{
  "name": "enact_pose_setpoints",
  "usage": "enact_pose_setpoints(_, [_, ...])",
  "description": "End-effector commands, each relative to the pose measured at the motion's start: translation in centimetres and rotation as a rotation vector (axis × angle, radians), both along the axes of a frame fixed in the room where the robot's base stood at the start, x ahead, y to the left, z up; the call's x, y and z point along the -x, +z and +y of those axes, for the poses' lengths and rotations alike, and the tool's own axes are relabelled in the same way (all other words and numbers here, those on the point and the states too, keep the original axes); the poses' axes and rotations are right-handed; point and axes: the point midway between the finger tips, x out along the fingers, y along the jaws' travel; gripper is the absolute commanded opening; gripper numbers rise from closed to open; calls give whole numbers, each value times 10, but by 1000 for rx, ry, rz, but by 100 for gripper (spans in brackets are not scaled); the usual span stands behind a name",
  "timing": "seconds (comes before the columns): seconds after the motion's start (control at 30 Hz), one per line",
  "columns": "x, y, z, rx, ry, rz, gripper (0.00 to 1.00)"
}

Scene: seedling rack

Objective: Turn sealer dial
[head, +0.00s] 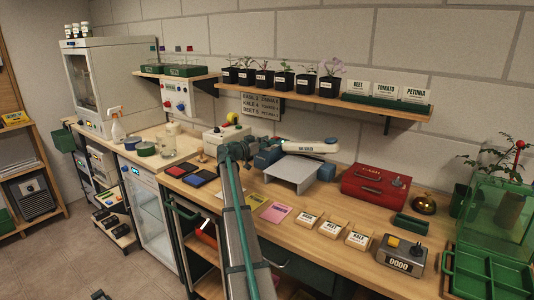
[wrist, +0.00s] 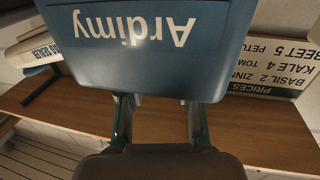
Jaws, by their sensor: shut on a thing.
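The sealer has a long white arm (head: 308,146) and stands on the bench behind a pale grey platform. In the wrist view a blue casing with the upside-down word "Ardimy" (wrist: 150,65) fills the upper middle, very close. My gripper (wrist: 160,103) has its two fingers up to the lower edge of this casing, one on each side. The fingers are shut on the dial, which the casing and fingers hide. In the head view my arm crosses the bench to the sealer's left end, and the fingers cannot be made out.
The pale platform (head: 290,174) stands in front of the sealer. Colored cards and seed packets lie along the front.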

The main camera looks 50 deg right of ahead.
Motion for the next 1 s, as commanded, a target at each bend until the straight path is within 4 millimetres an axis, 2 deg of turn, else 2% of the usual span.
enact_pose_setpoints(0.03, [-4, -7, -2, 0, -30, -1, 0])
enact_pose_setpoints(0.5, [-2, -2, -1, 0, -266, 0, 0])
enact_pose_setpoints(1.0, [0, 0, 0, 0, -302, 1, 0])
